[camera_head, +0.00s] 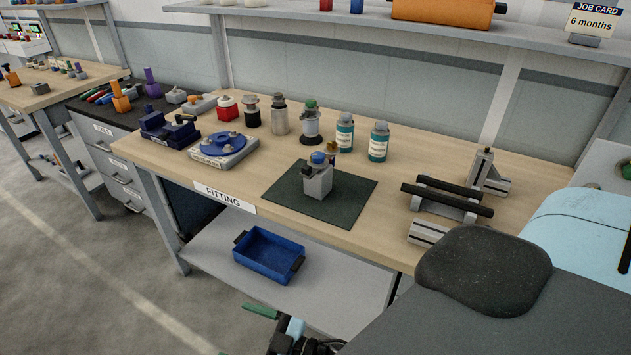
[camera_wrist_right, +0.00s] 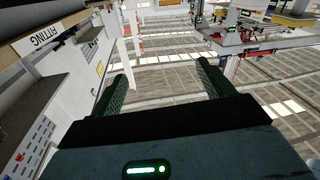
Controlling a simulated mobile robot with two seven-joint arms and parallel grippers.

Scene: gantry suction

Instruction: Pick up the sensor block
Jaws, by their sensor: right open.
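A small grey block with a blue round cap and a brass-coloured fitting on top, which looks like the sensor block (camera_head: 317,182), stands upright on the dark green mat (camera_head: 348,208) on the bench. No gripper is near it. My right gripper (camera_head: 234,331) is low at the bottom edge of the head view, in front of the bench and below its top, partly cut off. In the right wrist view its two green fingers (camera_wrist_right: 163,88) are wide apart with nothing between them. The block does not show in the wrist view. My left gripper is not in view.
Behind the mat stand several bottles, including two teal ones (camera_head: 378,142). A blue disc fixture (camera_head: 222,148) is left of the mat; a grey fixture with black bars (camera_head: 446,200) is right. A blue tray (camera_head: 268,256) sits on the lower shelf. Part of my arm covers the bottom right.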

